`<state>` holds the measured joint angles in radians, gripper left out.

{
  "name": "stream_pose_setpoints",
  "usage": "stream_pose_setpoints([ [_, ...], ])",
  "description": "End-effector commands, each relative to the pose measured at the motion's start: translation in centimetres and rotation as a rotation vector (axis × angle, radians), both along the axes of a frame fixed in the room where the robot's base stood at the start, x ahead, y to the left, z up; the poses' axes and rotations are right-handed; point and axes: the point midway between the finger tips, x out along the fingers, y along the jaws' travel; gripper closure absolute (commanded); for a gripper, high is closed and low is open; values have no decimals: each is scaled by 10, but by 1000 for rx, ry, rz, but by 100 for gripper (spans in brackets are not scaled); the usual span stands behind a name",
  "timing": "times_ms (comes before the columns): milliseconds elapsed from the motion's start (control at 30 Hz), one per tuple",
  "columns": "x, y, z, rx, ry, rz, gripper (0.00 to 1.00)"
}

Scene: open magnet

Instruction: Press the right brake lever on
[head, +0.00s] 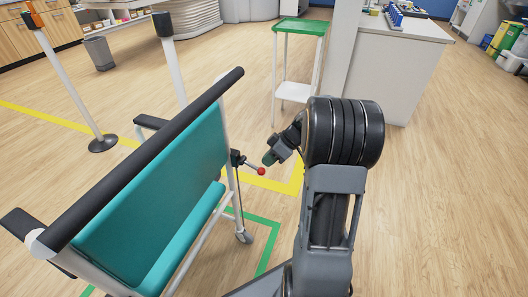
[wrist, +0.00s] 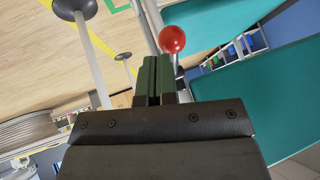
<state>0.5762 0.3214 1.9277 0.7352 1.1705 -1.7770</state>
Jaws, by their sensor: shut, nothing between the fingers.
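The right brake lever (head: 252,166) is a short metal rod with a red ball knob. It sticks out from a black bracket on the right rear post of the teal wheeled chair (head: 150,205). In the wrist view the red knob (wrist: 172,40) is just beyond and to the right of my fingertips. My gripper (head: 270,158) is shut and empty, close beside the knob in the head view. I cannot tell whether it touches the knob. The shut fingers also show in the wrist view (wrist: 154,70).
The chair has a black push bar (head: 150,150) and a small caster (head: 243,236). A green-topped stand (head: 300,27) and a white counter (head: 385,70) stand beyond. Posts (head: 70,80) stand at the left. Floor at the right is clear.

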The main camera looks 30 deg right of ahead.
Motion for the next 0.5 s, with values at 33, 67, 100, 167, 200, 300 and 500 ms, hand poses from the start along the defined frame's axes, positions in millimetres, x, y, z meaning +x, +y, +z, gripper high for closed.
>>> stream_pose_setpoints([
  [33, 0, 0, 2, -1, -1, -1, 100],
  [67, 0, 0, 3, -1, -1, 0, 100],
  [100, 0, 0, 4, -1, -1, 0, 100],
  [167, 0, 0, 7, -1, -1, 0, 100],
  [200, 0, 0, 8, -2, -1, 0, 100],
  [300, 0, 0, 13, -2, -1, 1, 100],
  [500, 0, 0, 15, -2, -1, 0, 100],
])
